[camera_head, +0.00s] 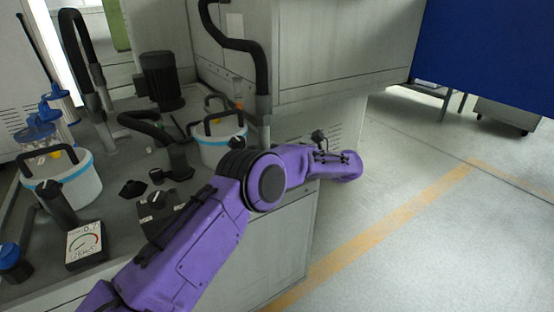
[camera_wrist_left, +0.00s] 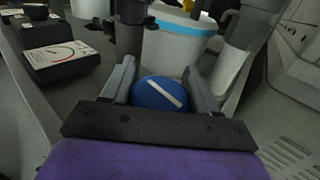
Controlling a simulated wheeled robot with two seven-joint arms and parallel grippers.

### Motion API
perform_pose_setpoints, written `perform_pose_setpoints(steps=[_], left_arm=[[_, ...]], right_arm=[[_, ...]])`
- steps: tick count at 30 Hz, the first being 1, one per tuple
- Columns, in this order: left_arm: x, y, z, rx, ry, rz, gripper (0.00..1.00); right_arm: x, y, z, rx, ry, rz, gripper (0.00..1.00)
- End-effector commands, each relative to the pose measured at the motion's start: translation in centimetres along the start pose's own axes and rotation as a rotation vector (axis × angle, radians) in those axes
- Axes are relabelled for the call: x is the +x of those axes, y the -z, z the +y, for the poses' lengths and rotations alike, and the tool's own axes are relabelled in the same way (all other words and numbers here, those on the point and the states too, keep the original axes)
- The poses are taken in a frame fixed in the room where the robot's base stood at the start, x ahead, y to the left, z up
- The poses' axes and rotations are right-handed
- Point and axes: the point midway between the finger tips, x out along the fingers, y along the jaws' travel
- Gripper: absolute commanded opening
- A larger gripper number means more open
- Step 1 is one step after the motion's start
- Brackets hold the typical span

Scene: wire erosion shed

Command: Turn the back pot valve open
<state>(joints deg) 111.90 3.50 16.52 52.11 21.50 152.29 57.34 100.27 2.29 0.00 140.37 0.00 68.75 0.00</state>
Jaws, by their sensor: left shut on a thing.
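The valve is a round blue knob (camera_wrist_left: 158,94) with a white line across it, seen in the left wrist view. The line slants from upper left to lower right. My left gripper (camera_wrist_left: 160,92) has its grey fingers against both sides of the knob. The back pot (camera_wrist_left: 175,48), white with a blue band, stands just behind the knob; it also shows in the head view (camera_head: 212,150), partly behind my purple arm. In the head view the left gripper and the knob are hidden, apparently by that arm. My right gripper is not in view.
A front pot (camera_head: 78,188) and a gauge box (camera_head: 87,246) stand on the bench at left. Another gauge box (camera_wrist_left: 62,61) is left of the knob. A dark upright pipe (camera_wrist_left: 130,35) rises close behind the fingers. A slotted machine wall (camera_wrist_left: 293,95) is at right. Open floor (camera_head: 440,230) lies right.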

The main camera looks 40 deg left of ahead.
Motion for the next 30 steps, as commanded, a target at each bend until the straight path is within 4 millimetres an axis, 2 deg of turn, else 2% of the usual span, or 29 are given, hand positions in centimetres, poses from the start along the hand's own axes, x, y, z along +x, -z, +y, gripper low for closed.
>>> perform_pose_setpoints(steps=[9, 25, 26, 27, 30], left_arm=[[-0.06, 0.05, 0.19, -0.001, -0.11, -0.002, 0.29], [0.03, -0.05, 0.22, 0.0, -0.132, -0.002, 0.29], [0.03, -0.05, 0.22, 0.0, -0.132, -0.002, 0.66], [0.04, -0.05, 0.22, 0.0, -0.132, -0.002, 0.79], [0.03, -0.05, 0.22, 0.0, -0.132, -0.002, 0.8]], right_arm=[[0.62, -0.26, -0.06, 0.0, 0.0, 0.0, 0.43], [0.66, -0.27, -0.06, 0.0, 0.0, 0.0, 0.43], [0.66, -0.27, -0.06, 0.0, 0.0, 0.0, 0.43], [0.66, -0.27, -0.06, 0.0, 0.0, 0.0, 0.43], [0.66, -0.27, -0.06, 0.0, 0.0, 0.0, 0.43]])
